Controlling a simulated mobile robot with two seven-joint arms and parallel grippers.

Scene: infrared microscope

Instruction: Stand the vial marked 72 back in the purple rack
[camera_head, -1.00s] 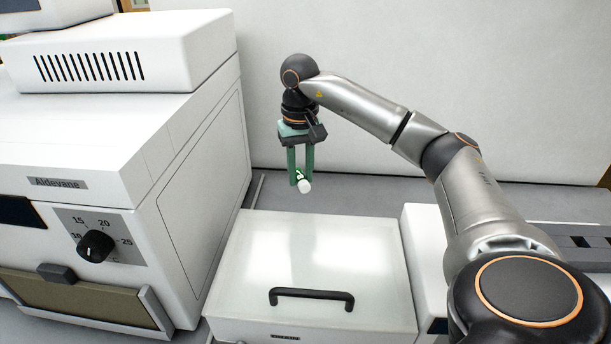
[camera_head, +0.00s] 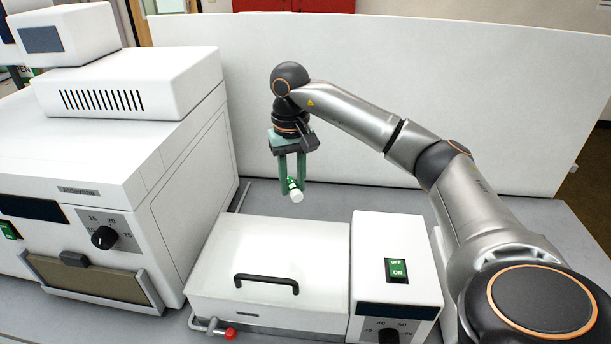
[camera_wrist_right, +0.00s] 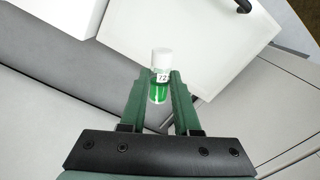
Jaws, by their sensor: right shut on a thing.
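The vial marked 72 (camera_wrist_right: 158,92) has a white cap, a white label reading 72 and green liquid. My right gripper (camera_wrist_right: 158,85) is shut on it. In the head view the vial (camera_head: 295,191) hangs tilted between the green fingers of my right gripper (camera_head: 291,183), its white cap pointing down and toward the viewer. It is held in the air above the bench behind the white lidded bath. The purple rack is not in either view now. My left gripper is not in view.
A white lidded bath with a black handle (camera_head: 266,280) stands below the gripper, with a control box (camera_head: 397,250) at its right. A large white instrument (camera_head: 105,165) stands at left. A white partition (camera_head: 400,75) runs behind. Grey bench (camera_head: 215,192) shows between them.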

